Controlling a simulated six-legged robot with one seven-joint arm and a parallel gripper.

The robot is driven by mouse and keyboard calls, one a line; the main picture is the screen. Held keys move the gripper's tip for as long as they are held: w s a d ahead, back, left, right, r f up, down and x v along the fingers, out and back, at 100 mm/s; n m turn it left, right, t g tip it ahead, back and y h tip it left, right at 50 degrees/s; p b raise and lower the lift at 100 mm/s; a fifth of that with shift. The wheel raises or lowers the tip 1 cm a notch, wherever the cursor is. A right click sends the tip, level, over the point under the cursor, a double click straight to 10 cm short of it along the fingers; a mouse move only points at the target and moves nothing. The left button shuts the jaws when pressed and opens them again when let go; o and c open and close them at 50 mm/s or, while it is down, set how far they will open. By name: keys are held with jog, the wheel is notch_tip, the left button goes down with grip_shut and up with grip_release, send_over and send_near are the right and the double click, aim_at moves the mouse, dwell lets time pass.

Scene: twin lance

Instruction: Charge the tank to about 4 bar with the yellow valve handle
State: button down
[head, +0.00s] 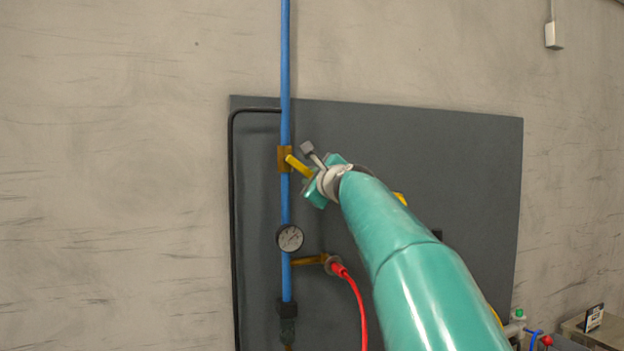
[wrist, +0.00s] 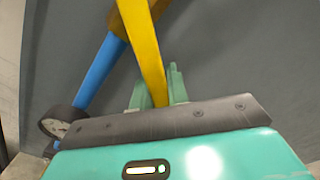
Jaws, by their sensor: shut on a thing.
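The yellow valve handle (head: 297,165) sticks out to the right and slightly down from a brass valve body (head: 284,158) on the upright blue pipe (head: 285,70). My gripper (head: 313,178) is at the handle's outer end. In the wrist view the handle (wrist: 143,45) runs down between the two green fingers of my gripper (wrist: 157,90), which are shut on it. A round white-faced gauge (head: 290,238) sits on the pipe below the valve; it also shows at the left of the wrist view (wrist: 58,127). Its reading is too small to tell. I cannot make out the tank.
A dark grey panel (head: 450,150) stands behind the pipe. Below the gauge, a brass branch (head: 308,260) carries a red hose (head: 358,300). A thin black pipe (head: 233,200) runs down the panel's left edge. Small fittings (head: 518,325) lie at lower right.

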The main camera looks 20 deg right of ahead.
jog(key=shift+r, duration=0.1)
jog(key=shift+d+r+n, duration=0.25)
jog(key=shift+r+n, duration=0.45)
jog(key=shift+n, duration=0.55)
jog(key=shift+d+r+n, duration=0.25)
jog(key=shift+r+n, duration=0.5)
jog(key=shift+n, duration=0.45)
jog(key=shift+d+r+n, duration=0.25)
jog(key=shift+r+n, duration=0.45)
jog(key=shift+n, duration=0.55)
jog(key=c, duration=1.4)
grip_release()
jog(key=shift+o, duration=0.2)
jog(key=shift+s, duration=0.15)
jog(key=s, duration=1.3)
jog(key=shift+s, duration=0.25)
